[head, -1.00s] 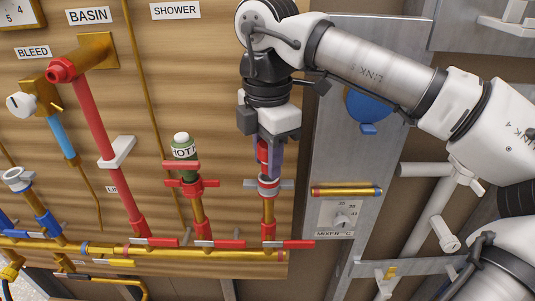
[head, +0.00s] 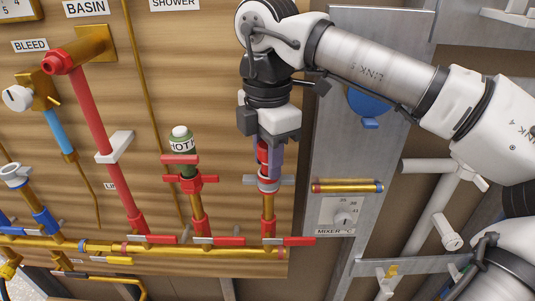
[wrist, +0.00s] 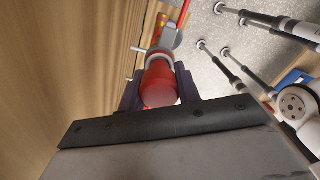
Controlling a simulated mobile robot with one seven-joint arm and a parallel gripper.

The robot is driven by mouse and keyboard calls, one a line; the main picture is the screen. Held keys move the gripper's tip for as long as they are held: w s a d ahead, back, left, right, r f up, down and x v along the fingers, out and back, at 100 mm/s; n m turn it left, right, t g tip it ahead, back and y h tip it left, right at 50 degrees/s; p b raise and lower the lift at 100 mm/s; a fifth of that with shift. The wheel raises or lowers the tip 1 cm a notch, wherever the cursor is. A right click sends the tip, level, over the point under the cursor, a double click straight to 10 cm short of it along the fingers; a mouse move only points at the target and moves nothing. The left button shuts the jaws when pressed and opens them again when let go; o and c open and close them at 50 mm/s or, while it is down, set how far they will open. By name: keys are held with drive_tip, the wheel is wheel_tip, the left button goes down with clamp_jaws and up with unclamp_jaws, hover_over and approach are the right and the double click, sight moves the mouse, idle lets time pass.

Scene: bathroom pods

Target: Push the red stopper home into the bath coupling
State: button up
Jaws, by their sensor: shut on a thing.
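The red stopper (wrist: 160,85) is between the fingers of my gripper (head: 268,160), which is shut on it. In the head view the stopper (head: 263,153) shows as a red strip beside a purple finger. Directly below it is the bath coupling (head: 268,185), a pale collar with grey side tabs on top of a brass and red pipe. The stopper's lower end is at the coupling's mouth. How deep it sits inside cannot be told. In the wrist view the coupling's pale ring (wrist: 160,57) lies just beyond the stopper, in line with it.
A capped green bottle-like fitting (head: 182,140) stands on the pipe to the left. A red basin pipe (head: 95,110) is further left. A brass manifold (head: 110,247) with red levers runs below. A metal post with a mixer dial (head: 343,218) is close on the right.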

drive_tip(key=shift+f, duration=0.2)
drive_tip(key=o, duration=1)
drive_tip(key=shift+o, duration=0.2)
wheel_tip(320, 180, up, 12)
drive_tip(key=shift+r+p, duration=0.25)
drive_tip(key=shift+p, duration=0.15)
drive_tip(key=shift+r+p, duration=0.45)
drive_tip(key=shift+r, duration=0.25)
